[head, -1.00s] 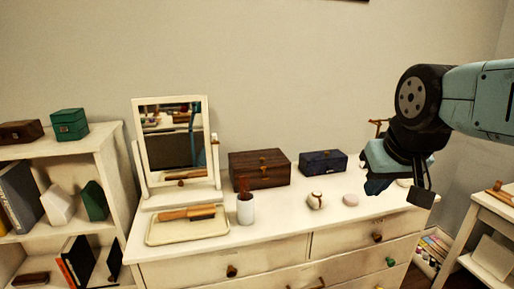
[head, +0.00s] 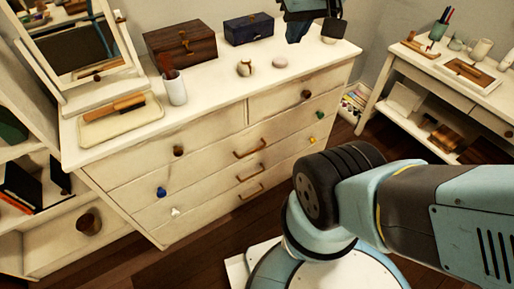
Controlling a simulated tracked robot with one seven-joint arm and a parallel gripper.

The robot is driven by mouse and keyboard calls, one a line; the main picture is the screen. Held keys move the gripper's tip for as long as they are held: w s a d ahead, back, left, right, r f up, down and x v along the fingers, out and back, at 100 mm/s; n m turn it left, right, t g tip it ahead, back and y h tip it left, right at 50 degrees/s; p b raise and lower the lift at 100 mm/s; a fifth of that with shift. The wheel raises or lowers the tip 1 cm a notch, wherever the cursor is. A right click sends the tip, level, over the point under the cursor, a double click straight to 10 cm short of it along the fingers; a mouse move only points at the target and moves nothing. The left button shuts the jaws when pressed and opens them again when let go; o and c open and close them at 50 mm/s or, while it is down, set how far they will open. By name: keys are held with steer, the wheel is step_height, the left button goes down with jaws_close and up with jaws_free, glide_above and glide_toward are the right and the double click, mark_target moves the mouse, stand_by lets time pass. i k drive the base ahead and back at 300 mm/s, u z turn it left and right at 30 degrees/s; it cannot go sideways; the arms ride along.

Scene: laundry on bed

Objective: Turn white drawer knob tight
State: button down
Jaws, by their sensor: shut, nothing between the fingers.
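The white drawer knob (head: 175,211) is on the left side of the dresser's lower drawer front, below a blue knob (head: 161,192). It looks small and pale, and its tightness cannot be told. My gripper (head: 296,33) is at the top edge of the head view, above the back right of the dresser top, far from the white knob. Its upper part is cut off by the frame. Its fingers look together, with nothing seen in them.
The dresser (head: 215,128) has brown, green and yellow (head: 312,140) knobs and several brown handles. A mirror, tray, cup (head: 174,88) and two boxes stand on top. A side table (head: 423,67) is at right. Dark floor shows in front.

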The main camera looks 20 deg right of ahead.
mark_target(175, 214)
steer(key=z, duration=0.8)
steer(key=i, duration=0.15)
steer(key=u, duration=3.25)
steer(key=k, duration=0.45)
steer(key=z, duration=1.35)
